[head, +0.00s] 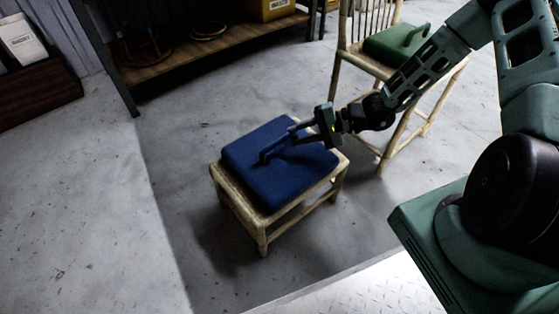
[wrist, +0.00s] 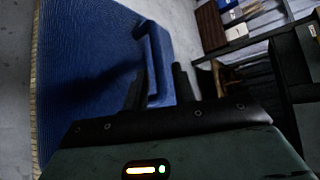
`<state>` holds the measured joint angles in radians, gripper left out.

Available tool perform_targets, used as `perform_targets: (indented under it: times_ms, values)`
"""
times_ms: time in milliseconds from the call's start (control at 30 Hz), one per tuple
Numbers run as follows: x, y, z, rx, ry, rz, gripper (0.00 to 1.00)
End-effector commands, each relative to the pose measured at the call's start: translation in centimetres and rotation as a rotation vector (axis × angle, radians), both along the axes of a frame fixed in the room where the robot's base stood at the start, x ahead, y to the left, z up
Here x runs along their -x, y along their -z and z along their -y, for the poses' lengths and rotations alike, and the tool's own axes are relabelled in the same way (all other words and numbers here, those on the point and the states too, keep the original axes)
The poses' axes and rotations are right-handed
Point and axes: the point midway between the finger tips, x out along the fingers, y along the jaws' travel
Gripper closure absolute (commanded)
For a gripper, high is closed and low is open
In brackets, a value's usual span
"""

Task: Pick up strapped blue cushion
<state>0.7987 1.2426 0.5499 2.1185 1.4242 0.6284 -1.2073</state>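The blue cushion (head: 265,175) lies flat on a low rattan stool (head: 262,232) in the head view. Its raised blue strap (wrist: 154,60) shows in the wrist view, standing up from the cushion (wrist: 85,70) as a loop. My gripper (head: 291,134) is just above the cushion, reaching in from the right. In the wrist view its two dark fingers stand apart, one on either side of the strap's near end. The fingers look open, with no clear grip on the strap. The near end of the strap is partly hidden by the gripper body.
A rattan chair with a green strapped cushion (head: 396,44) stands behind and right of the stool. A low wooden shelf (head: 180,58) with coiled rattan is at the back left. A dark brown crate (head: 38,92) is at the far left. The floor left of the stool is clear.

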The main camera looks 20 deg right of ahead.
Motion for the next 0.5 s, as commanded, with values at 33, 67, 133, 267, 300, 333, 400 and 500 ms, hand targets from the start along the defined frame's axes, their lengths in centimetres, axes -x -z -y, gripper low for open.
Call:
perform_targets:
  times_ms: [33,67,133,267,300,333,400,500]
  values:
    - [-0.1,0.2,-0.2,0.000,0.000,-0.001,0.73]
    - [-0.1,0.2,-0.3,0.000,0.000,-0.001,0.73]
    - [-0.3,0.5,-0.7,-0.001,-0.001,0.000,0.73]
    - [-0.7,1.6,-1.9,-0.001,-0.003,0.000,0.73]
    - [-0.9,1.9,-2.4,-0.001,-0.002,0.000,0.73]
    - [-1.1,2.1,-2.7,-0.001,-0.002,0.000,0.73]
    - [-1.4,2.4,-3.5,-0.001,-0.002,0.000,0.73]
    - [-1.7,2.7,-4.3,0.000,-0.001,0.001,0.73]
